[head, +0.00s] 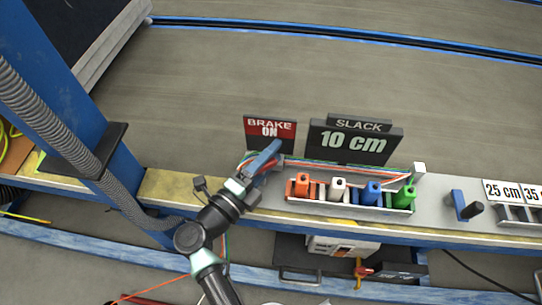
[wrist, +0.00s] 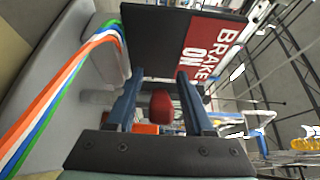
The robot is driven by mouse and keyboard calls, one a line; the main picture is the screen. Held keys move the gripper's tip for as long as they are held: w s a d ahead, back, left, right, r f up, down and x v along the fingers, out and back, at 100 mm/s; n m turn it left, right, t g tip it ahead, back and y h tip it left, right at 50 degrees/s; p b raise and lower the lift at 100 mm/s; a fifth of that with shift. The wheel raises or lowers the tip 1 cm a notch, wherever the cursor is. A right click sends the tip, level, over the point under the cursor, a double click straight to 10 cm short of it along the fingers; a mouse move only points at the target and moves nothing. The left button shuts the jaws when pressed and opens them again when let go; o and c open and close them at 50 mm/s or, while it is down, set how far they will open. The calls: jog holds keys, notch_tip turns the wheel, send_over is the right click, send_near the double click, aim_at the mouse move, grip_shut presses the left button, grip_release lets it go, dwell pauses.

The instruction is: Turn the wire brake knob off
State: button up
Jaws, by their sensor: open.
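The brake sign (head: 270,129) reads "BRAKE ON" in the head view. It also stands large beyond my fingers in the wrist view (wrist: 205,45). A round red knob (wrist: 162,106) shows between my two blue fingers in the wrist view, and I take it for the wire brake knob. My gripper (head: 266,158) is in front of the brake sign, with its fingers apart. In the wrist view my gripper (wrist: 158,76) is open around the line of the knob. I cannot tell whether either finger touches it. The knob is hidden in the head view.
Coloured wires (head: 340,168) run right along the bench, behind a tray of orange, white, blue and green handles (head: 372,193). The slack sign (head: 356,142) reads "10 cm". A blue crank (head: 459,204) stands further right. A blue post (head: 75,100) rises at left.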

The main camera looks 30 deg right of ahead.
grip_shut()
